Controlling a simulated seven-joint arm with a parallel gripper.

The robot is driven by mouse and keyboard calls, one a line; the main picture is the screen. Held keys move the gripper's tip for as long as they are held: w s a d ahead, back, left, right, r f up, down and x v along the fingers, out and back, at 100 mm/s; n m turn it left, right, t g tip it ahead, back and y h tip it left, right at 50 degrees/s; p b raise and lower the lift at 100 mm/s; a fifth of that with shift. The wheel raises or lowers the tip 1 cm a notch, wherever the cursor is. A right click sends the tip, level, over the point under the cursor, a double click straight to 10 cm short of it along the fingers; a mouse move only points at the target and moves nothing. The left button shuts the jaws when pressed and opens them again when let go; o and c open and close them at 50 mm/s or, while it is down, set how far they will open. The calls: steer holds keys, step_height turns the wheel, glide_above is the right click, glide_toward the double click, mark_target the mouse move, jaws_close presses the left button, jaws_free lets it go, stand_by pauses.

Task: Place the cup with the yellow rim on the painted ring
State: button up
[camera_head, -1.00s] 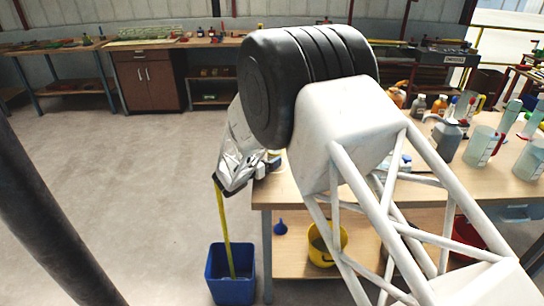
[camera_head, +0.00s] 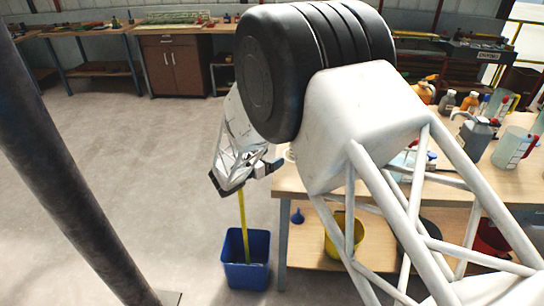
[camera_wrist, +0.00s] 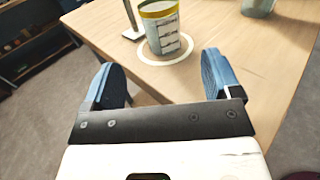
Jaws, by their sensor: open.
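In the wrist view the cup with the yellow rim (camera_wrist: 161,30) stands upright on the wooden table. A white painted ring (camera_wrist: 166,63) shows around its base, and the cup's foot looks inside the ring.
A grey upright stand (camera_wrist: 132,20) is close to the cup's left, and another container (camera_wrist: 258,6) stands farther back right. The table (camera_wrist: 226,45) is bare right of the ring. Bottles and jugs (camera_head: 478,135) crowd the table's right. A blue bucket (camera_head: 246,272) is on the floor.

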stand_by(0.7)
steer(key=s+d+r+m+g+y, duration=0.1)
steer(key=s+d+r+m+g, duration=0.4)
steer(key=s+d+r+m, duration=0.45)
steer(key=s+d+r+m+g+y, duration=0.1)
steer(key=s+d+r+m+g, duration=0.5)
steer(key=d, duration=0.7)
steer(key=s+d+r+m+y, duration=0.1)
steer(key=s+r+m+y, duration=0.1)
steer(key=s, duration=0.7)
steer(key=s+d+r+m+y, duration=0.1)
steer(key=s+m+y, duration=0.4)
steer(key=s, duration=0.5)
steer(key=s+d+r+m+y, duration=0.2)
steer(key=s+m, duration=0.3)
steer(key=s, duration=0.4)
steer(key=shift+s+r+t+y, duration=0.35)
steer(key=shift+r+t+y, duration=0.05)
steer(key=shift+r+y, duration=0.5)
